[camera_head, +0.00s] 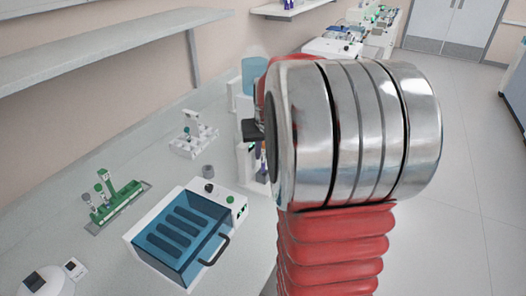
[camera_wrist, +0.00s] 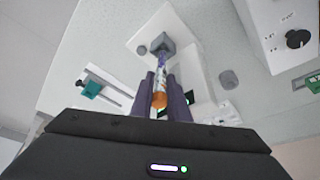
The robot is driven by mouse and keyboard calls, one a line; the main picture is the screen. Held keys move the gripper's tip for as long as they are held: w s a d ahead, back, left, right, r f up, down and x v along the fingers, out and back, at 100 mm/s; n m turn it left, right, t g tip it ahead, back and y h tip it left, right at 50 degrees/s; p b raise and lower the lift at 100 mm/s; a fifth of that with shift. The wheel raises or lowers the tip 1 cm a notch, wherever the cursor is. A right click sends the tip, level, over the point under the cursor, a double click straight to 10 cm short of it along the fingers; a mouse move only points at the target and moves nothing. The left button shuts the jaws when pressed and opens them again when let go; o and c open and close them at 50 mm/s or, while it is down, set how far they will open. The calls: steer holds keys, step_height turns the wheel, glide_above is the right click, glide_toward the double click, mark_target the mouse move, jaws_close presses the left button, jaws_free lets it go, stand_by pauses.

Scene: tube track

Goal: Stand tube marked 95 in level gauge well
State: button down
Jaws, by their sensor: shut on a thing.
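In the wrist view, my gripper (camera_wrist: 161,93) is shut on a slim tube (camera_wrist: 160,86) with an orange end toward the camera. The tube's far end lies in line with a grey block (camera_wrist: 166,46) on a white stand (camera_wrist: 150,32), which looks like the level gauge well. I cannot tell whether the tube end is inside the well or in front of it. No marking on the tube is readable. In the head view my arm hides most of the gripper; a white device (camera_head: 244,160) shows beside it.
In the head view, a blue-lidded box (camera_head: 143,238) with a dark handle stands at the front of the bench. A shelf (camera_head: 110,45) runs along the wall. Bare bench lies between the racks.

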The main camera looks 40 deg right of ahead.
steer(key=shift+f, duration=1.1)
stand_by(0.5)
steer(key=c, duration=1.6)
jaws_free()
steer(key=shift+a, duration=0.1)
steer(key=shift+r, duration=0.15)
steer(key=v, duration=1.3)
steer(key=shift+s+r, duration=0.15)
